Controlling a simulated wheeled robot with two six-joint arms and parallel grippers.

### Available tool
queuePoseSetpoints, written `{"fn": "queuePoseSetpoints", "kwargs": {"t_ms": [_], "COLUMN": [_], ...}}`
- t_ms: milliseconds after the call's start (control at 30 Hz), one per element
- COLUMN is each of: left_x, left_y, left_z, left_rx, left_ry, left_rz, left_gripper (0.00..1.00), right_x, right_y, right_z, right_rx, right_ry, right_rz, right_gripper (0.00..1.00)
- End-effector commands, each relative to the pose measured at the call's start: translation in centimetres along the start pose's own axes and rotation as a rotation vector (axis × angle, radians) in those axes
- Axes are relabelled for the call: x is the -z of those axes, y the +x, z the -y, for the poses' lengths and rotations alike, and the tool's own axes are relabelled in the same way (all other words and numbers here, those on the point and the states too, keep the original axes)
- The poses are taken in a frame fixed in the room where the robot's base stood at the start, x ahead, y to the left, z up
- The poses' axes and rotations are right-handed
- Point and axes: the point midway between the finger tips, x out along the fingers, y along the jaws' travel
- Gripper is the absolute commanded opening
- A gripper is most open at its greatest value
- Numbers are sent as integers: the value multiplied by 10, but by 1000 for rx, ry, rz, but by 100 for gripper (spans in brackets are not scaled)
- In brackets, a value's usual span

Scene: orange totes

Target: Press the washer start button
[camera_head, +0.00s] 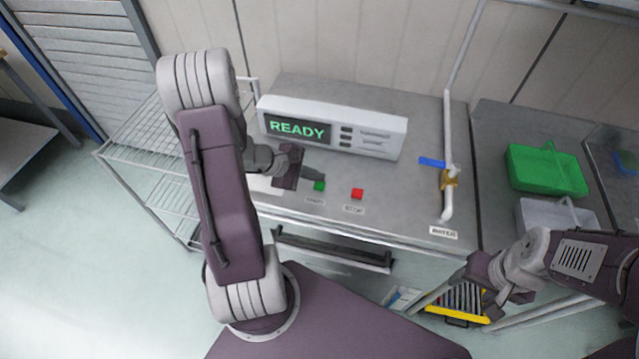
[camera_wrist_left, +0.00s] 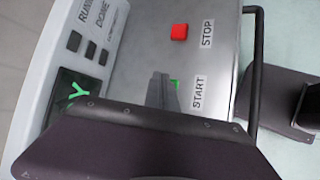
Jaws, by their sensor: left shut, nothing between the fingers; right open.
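The washer panel (camera_head: 390,122) is a white box with a dark display reading READY in green (camera_head: 297,129). In front of it on the grey metal top are a green start button (camera_head: 319,186) and a red stop button (camera_head: 357,193). My left gripper (camera_head: 322,177) is shut and empty, its tips right at the green button. In the left wrist view the fingers cover most of the green button (camera_wrist_left: 175,84); I cannot tell whether they touch it. The red button (camera_wrist_left: 179,32) and START label (camera_wrist_left: 198,92) show clear there. My right gripper (camera_head: 507,302) is open and empty, low at the right.
A pipe with a blue-handled valve (camera_head: 432,162) stands right of the buttons, by a WATER label (camera_head: 443,233). A green bin (camera_head: 545,170) and a grey bin (camera_head: 555,216) sit farther right. A wire rack (camera_head: 150,130) is at left. A bar handle (camera_head: 335,250) runs along the front.

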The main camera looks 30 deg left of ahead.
Motion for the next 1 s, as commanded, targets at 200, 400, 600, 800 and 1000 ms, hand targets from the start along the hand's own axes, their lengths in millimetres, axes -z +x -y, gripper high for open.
{"fn": "queuePoseSetpoints", "kwargs": {"t_ms": [200, 400, 600, 800, 1000], "left_x": [0, 2, 5, 4, 4], "left_y": [0, 2, 7, 6, 6], "left_z": [0, 2, 5, 4, 4], "left_rx": [0, 0, 0, 0, 0], "left_ry": [0, 0, 0, 0, 0], "left_rz": [0, 0, 0, 0, 0], "left_gripper": [0, 0, 0, 0, 0], "right_x": [0, 0, -1, -1, -1], "right_y": [0, 4, 13, 12, 13], "right_z": [0, 0, 0, 0, 0], "right_rx": [0, 0, 0, 0, 0], "right_ry": [0, 0, 0, 0, 0], "right_rz": [0, 0, 0, 0, 0], "right_gripper": [59, 59, 59, 59, 59]}}
